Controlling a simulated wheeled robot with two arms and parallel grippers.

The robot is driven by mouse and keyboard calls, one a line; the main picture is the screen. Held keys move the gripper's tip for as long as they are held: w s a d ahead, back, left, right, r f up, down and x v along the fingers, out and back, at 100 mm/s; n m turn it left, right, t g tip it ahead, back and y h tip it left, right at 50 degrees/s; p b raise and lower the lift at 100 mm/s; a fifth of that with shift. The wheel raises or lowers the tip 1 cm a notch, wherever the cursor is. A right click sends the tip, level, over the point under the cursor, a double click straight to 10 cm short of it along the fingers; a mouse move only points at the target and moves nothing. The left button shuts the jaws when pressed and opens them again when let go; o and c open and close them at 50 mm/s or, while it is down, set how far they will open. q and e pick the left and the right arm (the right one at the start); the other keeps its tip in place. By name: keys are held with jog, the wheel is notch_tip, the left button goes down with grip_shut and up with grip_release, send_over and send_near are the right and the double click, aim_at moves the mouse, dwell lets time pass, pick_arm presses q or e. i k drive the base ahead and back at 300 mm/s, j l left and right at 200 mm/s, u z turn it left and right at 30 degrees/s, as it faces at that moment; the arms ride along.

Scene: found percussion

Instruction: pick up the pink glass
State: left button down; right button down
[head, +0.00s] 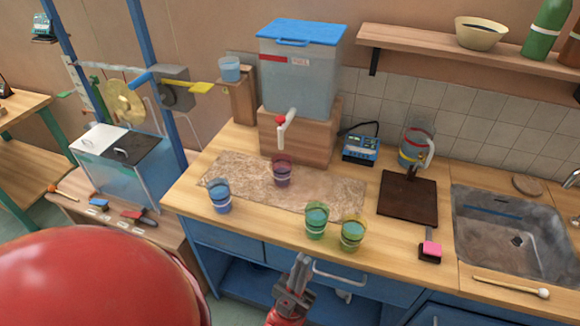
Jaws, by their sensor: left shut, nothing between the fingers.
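The pink glass (283,170) stands upright on the stone-patterned mat (240,180), below the red-handled tap of the water container. A blue glass (219,196) stands left of it. A green glass (316,221) and a yellow glass (352,234) stand near the counter's front edge. My left gripper (300,265) is shut and empty, in front of the counter's front edge and the drawer. It is apart from all the glasses. My right gripper is not in view.
The water container (300,72) stands on a wooden block (297,138) behind the pink glass. A dark board (408,198), a pink-ended brush (430,250) and a sink (515,235) lie to the right. A large red part of mine fills the lower left.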

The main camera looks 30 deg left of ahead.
aim_at(282, 163)
jog(key=k+j+u, duration=0.1)
jog(key=j+u, duration=0.35)
jog(key=j, duration=0.75)
jog(key=j+u, duration=0.45)
jog(key=j, duration=0.7)
jog(key=i, duration=0.3)
